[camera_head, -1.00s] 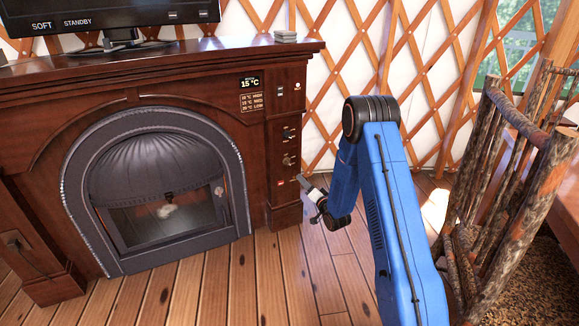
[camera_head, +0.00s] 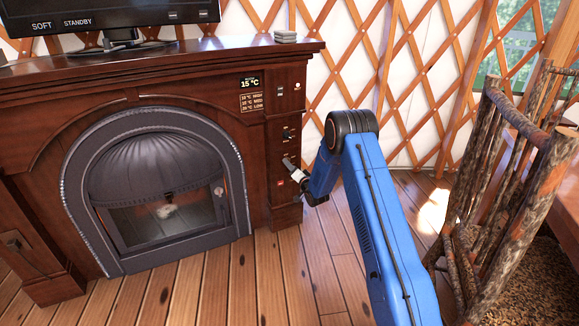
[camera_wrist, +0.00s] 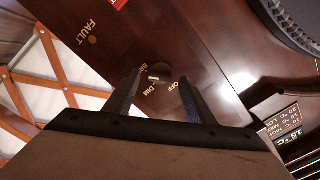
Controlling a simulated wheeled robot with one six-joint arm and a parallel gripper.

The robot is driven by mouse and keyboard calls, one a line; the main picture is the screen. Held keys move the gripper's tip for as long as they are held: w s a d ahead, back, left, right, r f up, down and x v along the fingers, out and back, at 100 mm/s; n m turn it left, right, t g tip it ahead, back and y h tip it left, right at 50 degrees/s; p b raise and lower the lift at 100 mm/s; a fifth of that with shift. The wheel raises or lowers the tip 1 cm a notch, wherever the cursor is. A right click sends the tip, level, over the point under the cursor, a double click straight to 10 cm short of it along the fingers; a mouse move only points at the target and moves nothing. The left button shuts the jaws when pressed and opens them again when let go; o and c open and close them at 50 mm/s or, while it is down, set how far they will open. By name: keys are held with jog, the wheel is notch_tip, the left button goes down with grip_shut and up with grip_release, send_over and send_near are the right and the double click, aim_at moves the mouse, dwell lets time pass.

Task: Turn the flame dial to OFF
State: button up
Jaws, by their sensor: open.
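In the wrist view, a small dark round dial (camera_wrist: 161,70) sits on the brown wood panel. Gold lettering beside it reads DIM and what looks like BRI, with another label partly behind the right finger. A small light mark shows on the dial; its exact setting is hard to tell. My gripper (camera_wrist: 158,88) is open, with one finger on either side of the dial's near side; contact cannot be told.
The fireplace (camera_head: 160,190) with its arched dark door stands left. A temperature display (camera_head: 249,83) and a red label (camera_head: 280,183) are on its front. A log-framed chair (camera_head: 510,190) stands right. Plank floor (camera_head: 250,280) is clear in front.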

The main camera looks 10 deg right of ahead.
jog(key=shift+x, duration=0.95)
jog(key=c, duration=1)
jog(key=shift+n, duration=0.3)
jog(key=shift+f+n, duration=0.1)
jog(key=shift+n, duration=13.5)
